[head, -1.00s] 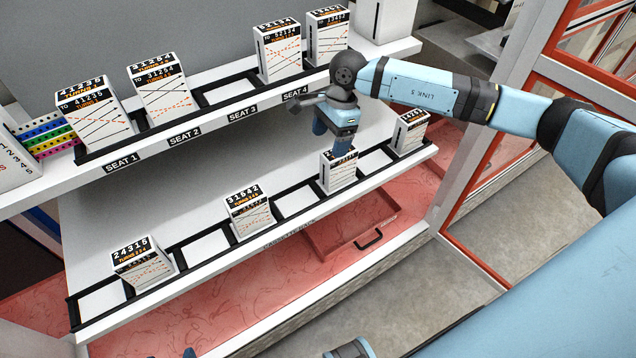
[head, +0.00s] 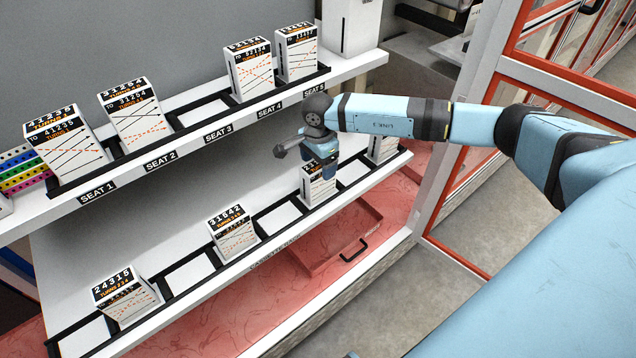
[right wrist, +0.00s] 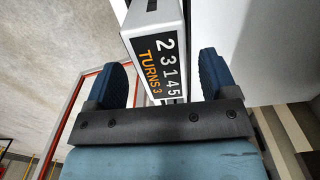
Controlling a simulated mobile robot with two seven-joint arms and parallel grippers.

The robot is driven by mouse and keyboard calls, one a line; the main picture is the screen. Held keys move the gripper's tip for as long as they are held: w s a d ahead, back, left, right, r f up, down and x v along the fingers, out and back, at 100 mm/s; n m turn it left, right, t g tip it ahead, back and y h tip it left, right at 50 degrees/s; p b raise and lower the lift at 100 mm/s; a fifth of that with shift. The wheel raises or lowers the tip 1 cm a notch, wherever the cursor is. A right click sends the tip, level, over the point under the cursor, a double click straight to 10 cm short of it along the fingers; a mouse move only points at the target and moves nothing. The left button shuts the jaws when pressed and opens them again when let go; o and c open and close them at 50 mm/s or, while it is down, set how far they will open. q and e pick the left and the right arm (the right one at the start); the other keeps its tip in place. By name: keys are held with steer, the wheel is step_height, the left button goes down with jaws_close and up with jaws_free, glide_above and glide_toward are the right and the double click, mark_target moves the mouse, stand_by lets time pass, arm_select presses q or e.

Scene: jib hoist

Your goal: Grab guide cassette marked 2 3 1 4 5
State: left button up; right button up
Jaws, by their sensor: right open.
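The guide cassette marked 2 3 1 4 5 (right wrist: 155,65) shows in the right wrist view, a white block with a black label reading TURNS 3. It lies between the two blue fingers of my right gripper (right wrist: 164,85), with a visible gap on each side. The gripper is open. My left gripper is not in view.
The lower rack (head: 182,262) also holds cassettes marked 24315 (head: 124,298) and 31542 (head: 232,232), and one (head: 383,148) partly behind my right arm. The upper shelf (head: 140,173) holds several cassettes, with seat 3 empty.

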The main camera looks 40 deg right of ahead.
mark_target(313, 187)
step_height(313, 187, down, 4)
steer(key=shift+w+f, duration=0.1)
steer(key=c, duration=1.3)
